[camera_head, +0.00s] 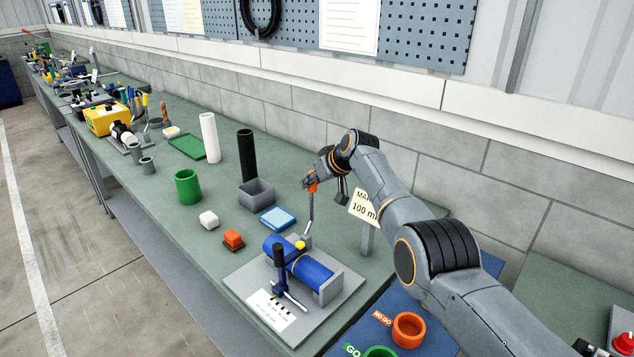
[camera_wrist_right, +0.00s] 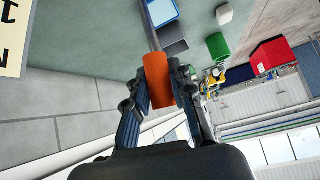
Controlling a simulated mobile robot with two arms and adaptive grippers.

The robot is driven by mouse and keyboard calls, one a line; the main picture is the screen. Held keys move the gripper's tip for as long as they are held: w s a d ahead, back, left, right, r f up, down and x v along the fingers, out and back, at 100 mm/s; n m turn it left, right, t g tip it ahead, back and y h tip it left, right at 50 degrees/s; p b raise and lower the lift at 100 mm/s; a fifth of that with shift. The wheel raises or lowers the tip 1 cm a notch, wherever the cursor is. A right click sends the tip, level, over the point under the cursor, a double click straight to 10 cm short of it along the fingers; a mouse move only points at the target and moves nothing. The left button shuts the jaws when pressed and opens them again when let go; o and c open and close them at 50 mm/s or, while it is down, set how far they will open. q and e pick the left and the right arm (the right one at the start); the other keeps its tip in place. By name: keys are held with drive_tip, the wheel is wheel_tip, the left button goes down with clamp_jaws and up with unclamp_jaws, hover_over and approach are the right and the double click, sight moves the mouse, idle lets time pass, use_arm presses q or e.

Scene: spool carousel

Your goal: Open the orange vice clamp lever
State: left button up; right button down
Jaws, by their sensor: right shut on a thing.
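The vice fixture (camera_head: 343,290) is a grey plate near the bench's front, bearing a blue cylinder (camera_head: 312,272) between grey blocks. A metal lever rod (camera_head: 310,213) stands nearly upright at its back, topped by an orange grip (camera_head: 313,186). My right gripper (camera_head: 310,183) is at the top of this lever, shut on the orange grip. In the right wrist view the orange grip (camera_wrist_right: 157,82) sits between the two fingers, with the rod running up past them. The lever's pivot is small and hard to make out. My left gripper is not in view.
A black-handled post (camera_head: 280,262) stands at the fixture's front. A sign (camera_head: 362,205) stands close to my right arm. The wall is behind.

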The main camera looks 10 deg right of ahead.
drive_tip(key=shift+w+d+f, duration=0.15)
drive_tip(key=shift+d, duration=0.1)
idle(0.3)
drive_tip(key=c, duration=1.1)
unclamp_jaws()
